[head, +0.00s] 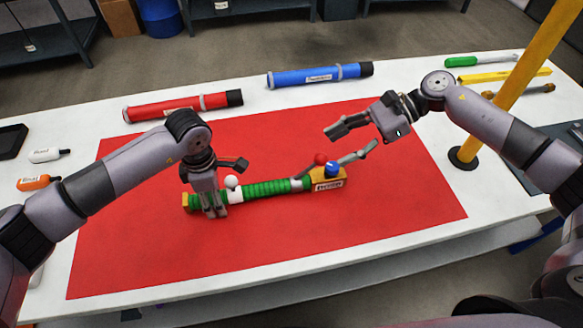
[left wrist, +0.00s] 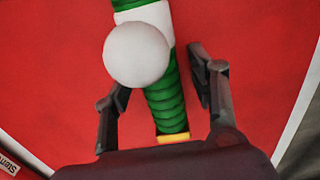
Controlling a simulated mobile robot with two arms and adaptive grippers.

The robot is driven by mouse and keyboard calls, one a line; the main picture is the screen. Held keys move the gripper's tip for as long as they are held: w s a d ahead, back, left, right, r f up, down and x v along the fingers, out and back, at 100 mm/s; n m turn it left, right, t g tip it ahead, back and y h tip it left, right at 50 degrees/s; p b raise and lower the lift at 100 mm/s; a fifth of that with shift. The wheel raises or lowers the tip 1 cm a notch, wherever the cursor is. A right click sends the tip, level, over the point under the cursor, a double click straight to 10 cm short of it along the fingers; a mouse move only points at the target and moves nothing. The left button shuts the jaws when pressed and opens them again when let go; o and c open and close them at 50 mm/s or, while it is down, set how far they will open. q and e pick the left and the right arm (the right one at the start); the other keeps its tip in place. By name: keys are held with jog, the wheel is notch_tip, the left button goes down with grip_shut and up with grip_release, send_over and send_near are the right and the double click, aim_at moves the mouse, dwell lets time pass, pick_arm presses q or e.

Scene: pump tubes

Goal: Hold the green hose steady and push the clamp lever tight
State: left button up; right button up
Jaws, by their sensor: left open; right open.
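The green ribbed hose (head: 265,188) lies on the red mat. Its right end meets a yellow block (head: 326,187); a yellow piece also shows at its left end. A white ball knob (head: 231,182) stands by a white band on the hose; the knob is large in the left wrist view (left wrist: 137,55). A red knob (head: 320,158) and a blue knob (head: 332,169) sit by the block. Which knob belongs to the clamp lever I cannot tell. My left gripper (head: 225,187) is open, its fingers on either side of the hose's left part. My right gripper (head: 339,147) is open and empty near the red knob.
A red tube (head: 170,108) and a blue tube (head: 312,76) lie behind the red mat (head: 380,230). A yellow post (head: 510,80) stands at right on a black base. Small bottles (head: 38,183) lie at left, tools (head: 482,60) at back right. The mat's front is clear.

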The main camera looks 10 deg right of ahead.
pick_arm(q)
notch_tip(320, 180, up, 12)
dwell(0.6)
